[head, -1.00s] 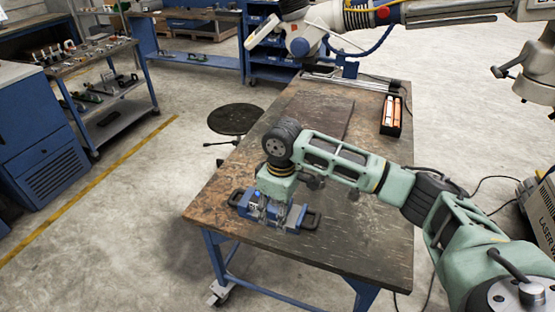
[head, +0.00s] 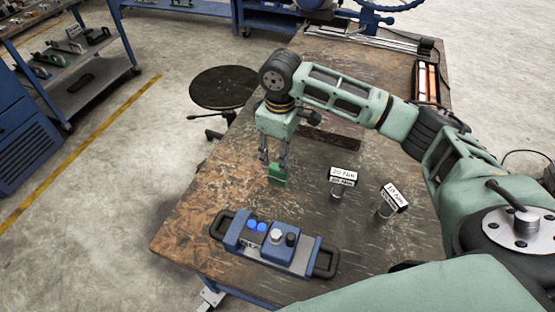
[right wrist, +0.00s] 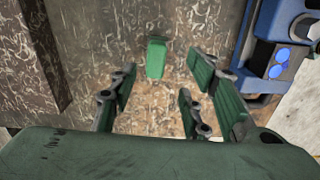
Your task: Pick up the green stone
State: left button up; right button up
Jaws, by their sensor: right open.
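The green stone (head: 278,175) is a small green block on the worn brown tabletop. In the right wrist view the stone (right wrist: 156,58) lies on the table beyond the fingers, roughly between the left and right finger lines. My right gripper (head: 275,157) points down just above the stone, with its fingers apart. In the right wrist view its green-padded fingers are spread with nothing between them. In the head view the fingers partly overlap the top of the stone, so I cannot tell the exact gap. My left gripper is not in view.
A blue device with black handles (head: 275,245) sits nearer the table's front edge. Two posts with white labels, (head: 343,182) and (head: 390,200), stand right of the stone. A dark flat plate (head: 335,137) lies behind. A round stool (head: 222,88) stands left of the table (head: 190,225).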

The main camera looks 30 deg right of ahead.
aim_at(279, 174)
jog(key=shift+w+d+f, duration=0.1)
jog(key=shift+d+f, duration=0.1)
jog(key=shift+f, duration=1)
jog(key=shift+f+p, duration=0.35)
jog(key=f, duration=0.3)
jog(key=f+p, duration=0.1)
jog(key=shift+w+a+f, duration=0.1)
jog(key=shift+w+f, duration=0.15)
jog(key=shift+w, duration=0.05)
jog(key=shift+f, duration=0.15)
jog(key=c, duration=0.5)
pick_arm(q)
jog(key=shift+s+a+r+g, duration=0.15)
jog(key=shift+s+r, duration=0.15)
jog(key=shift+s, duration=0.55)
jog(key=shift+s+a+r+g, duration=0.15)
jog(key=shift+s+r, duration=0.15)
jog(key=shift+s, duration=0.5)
pick_arm(e)
grip_shut()
